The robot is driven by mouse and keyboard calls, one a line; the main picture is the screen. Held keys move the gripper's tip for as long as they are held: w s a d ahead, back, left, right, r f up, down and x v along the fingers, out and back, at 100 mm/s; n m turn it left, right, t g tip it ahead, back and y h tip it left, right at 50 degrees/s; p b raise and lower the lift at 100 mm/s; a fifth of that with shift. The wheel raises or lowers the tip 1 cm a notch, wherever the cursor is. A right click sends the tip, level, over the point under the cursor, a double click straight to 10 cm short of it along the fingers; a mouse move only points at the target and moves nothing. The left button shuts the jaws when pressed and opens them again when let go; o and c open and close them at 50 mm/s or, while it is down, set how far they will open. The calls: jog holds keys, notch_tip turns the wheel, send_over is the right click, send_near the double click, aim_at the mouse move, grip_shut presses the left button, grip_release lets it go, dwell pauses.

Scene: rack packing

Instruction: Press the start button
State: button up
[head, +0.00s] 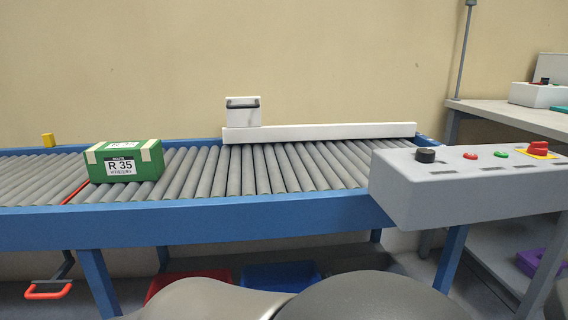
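A grey control box (440,199) is mounted at the right end of the roller conveyor. On its sloped top are a black knob (425,156), a small red button (470,155), a small green button (501,153) and a larger red knob (537,148) on a yellow plate. The labels under them are too small to read, so I cannot tell from text which is the start button. My gripper is not in view; rounded dark grey parts, likely my own arm, show at the bottom centre.
A green box labelled R 35 (123,163) sits on the conveyor rollers (205,172) at the left. A white guide bar (330,131) runs along the back. A blue frame rail (200,221) borders the front. A table (500,110) stands at the right.

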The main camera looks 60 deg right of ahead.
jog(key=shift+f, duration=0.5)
